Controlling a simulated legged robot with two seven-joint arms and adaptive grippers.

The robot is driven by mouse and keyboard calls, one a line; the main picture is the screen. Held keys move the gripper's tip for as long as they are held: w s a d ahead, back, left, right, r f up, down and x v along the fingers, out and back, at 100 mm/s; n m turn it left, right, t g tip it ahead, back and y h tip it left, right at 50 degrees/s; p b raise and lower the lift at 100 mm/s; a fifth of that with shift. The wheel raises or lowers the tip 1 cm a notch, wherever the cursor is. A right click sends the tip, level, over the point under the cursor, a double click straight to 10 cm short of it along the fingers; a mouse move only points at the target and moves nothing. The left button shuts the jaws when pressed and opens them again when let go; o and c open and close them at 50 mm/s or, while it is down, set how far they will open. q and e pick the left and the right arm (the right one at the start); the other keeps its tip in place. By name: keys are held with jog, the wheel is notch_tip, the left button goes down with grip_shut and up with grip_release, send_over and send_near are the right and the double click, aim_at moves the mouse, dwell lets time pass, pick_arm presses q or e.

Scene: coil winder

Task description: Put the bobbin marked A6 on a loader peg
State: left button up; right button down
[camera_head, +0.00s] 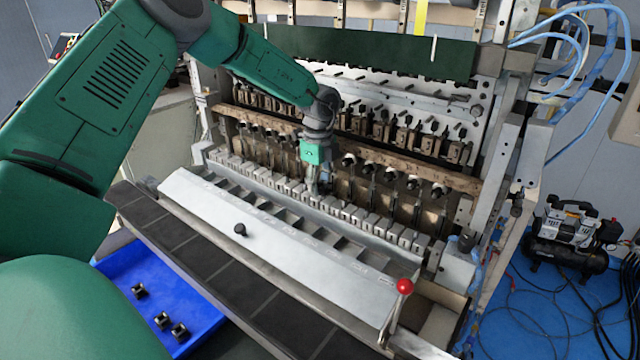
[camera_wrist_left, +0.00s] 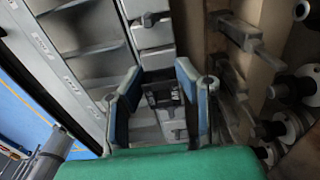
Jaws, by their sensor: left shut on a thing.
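My left gripper (camera_head: 319,188) reaches down to the row of small grey blocks along the machine's front. In the left wrist view its two blue-edged fingers (camera_wrist_left: 160,98) are shut on a small dark bobbin (camera_wrist_left: 163,95). Its marking cannot be read. In the head view the fingertips and the bobbin are too small to make out. The bobbin is over or among the grey blocks (camera_wrist_left: 152,34); whether it touches a peg cannot be told. My right gripper is not in view.
Three dark bobbins (camera_head: 161,320) lie in the blue tray (camera_head: 195,296) at lower left. The sloped white cover (camera_head: 290,250) has a black knob (camera_head: 240,229) and a red-ball lever (camera_head: 404,286). Rows of spindles (camera_head: 390,172) stand close behind the gripper. A compressor (camera_head: 570,235) stands on the right.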

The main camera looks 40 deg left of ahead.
pick_arm(q)
jog(key=shift+f, duration=0.55)
jog(key=o, duration=0.8)
jog(key=shift+r, duration=0.1)
